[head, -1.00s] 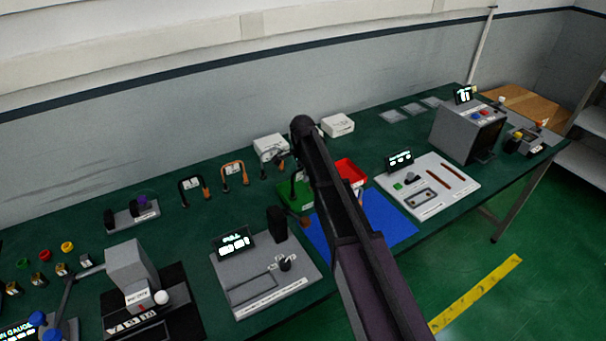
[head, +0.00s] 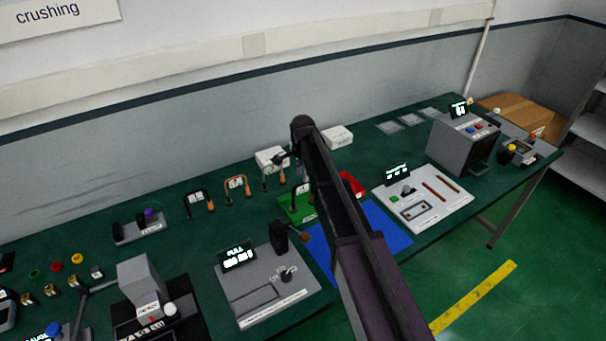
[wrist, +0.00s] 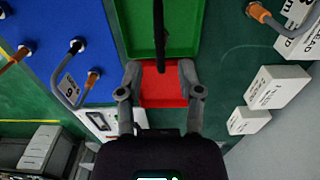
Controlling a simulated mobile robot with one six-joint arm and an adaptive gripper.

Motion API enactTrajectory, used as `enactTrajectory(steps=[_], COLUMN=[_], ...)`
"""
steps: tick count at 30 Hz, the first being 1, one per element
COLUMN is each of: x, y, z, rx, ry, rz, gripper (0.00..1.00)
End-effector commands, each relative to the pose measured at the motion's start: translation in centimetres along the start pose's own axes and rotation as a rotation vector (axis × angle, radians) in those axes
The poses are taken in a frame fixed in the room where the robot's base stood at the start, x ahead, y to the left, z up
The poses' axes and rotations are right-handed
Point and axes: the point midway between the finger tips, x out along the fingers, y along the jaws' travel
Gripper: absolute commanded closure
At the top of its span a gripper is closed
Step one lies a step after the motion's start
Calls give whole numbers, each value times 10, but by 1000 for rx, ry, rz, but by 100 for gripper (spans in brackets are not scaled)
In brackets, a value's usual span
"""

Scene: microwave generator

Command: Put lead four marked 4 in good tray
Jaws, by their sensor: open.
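In the wrist view my gripper (wrist: 159,82) is open, its two fingers spread above the red tray (wrist: 163,90). The green tray (wrist: 185,35) lies just beyond it. A dark bar-like piece, probably a lead seen edge-on (wrist: 158,28), crosses over the green tray and ends between the fingers; I cannot read a number on it. In the head view a dark upright piece stands at the green tray (head: 297,207), and the red tray (head: 353,184) is partly behind my arm. A tagged lead (wrist: 70,90) is at the blue mat; its mark is unclear. My gripper is hidden in the head view.
More leads stand at the back, including one with orange ends (head: 237,186). White boxes (head: 337,137) stand behind the trays, and testers flank the blue mat (head: 385,226). The wrist view shows white boxes (wrist: 277,87) to the right.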

Motion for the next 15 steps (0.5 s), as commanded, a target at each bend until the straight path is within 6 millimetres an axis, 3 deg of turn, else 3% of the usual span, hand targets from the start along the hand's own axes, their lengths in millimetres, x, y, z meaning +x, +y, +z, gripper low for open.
enactTrajectory(steps=[15], x=[-45], y=[0], z=[0], rx=[0], ry=[0], rz=[0], gripper=[53])
